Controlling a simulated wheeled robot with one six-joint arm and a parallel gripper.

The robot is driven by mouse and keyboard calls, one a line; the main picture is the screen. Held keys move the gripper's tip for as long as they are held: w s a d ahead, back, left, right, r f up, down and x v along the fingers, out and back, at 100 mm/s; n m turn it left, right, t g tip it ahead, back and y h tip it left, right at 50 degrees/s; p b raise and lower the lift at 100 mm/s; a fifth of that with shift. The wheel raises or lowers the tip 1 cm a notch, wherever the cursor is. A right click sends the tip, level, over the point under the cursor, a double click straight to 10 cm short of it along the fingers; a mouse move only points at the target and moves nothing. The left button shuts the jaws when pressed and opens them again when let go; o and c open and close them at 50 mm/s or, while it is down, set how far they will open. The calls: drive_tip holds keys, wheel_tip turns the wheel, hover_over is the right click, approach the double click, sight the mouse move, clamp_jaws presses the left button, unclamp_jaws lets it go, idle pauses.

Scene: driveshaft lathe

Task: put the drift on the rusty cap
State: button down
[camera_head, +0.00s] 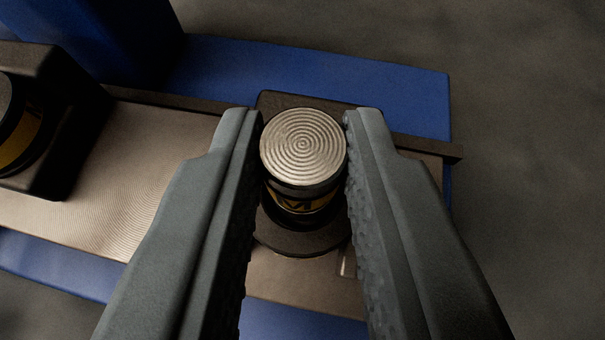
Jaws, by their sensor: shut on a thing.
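A short round piece, which I take to be the drift (303,147), stands upright in the middle of the view. It has a bright metal top with concentric rings and a dark body with a yellow marked band. My gripper (303,130) is shut on it, with one finger at its left side and one at its right, near the top. A dark round flange (300,241) shows below the drift; I cannot tell whether the drift touches it. No rusty cap can be made out.
A metal shelf (150,160) with a dark raised edge runs across the view over a blue frame (390,95). A dark block (65,110) holding another yellow-banded round piece (18,130) stands at the left. Grey floor (530,130) is clear at the right.

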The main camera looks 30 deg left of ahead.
drive_tip(key=shift+f, duration=0.1)
drive_tip(key=c, duration=1.3)
unclamp_jaws()
drive_tip(key=shift+o, duration=0.2)
drive_tip(key=shift+s+d+r, duration=0.15)
drive_tip(key=shift+s+r, duration=0.05)
drive_tip(key=shift+r, duration=0.05)
drive_tip(key=v, duration=1.1)
drive_tip(key=shift+s, duration=0.2)
drive_tip(key=shift+d+r, duration=0.1)
drive_tip(key=s+a+r+m+t+h, duration=0.1)
drive_tip(key=s+r+m+t+h, duration=0.1)
drive_tip(key=s, duration=0.7)
drive_tip(key=s+a+r+m+t+h, duration=0.2)
drive_tip(key=s+r, duration=0.2)
drive_tip(key=s, duration=0.6)
drive_tip(key=s+a+r+m+t+h, duration=0.2)
drive_tip(key=s+r, duration=0.1)
drive_tip(key=s, duration=0.6)
drive_tip(key=shift+s+a+t, duration=0.15)
drive_tip(key=shift+s+t, duration=0.05)
drive_tip(key=shift+t, duration=0.2)
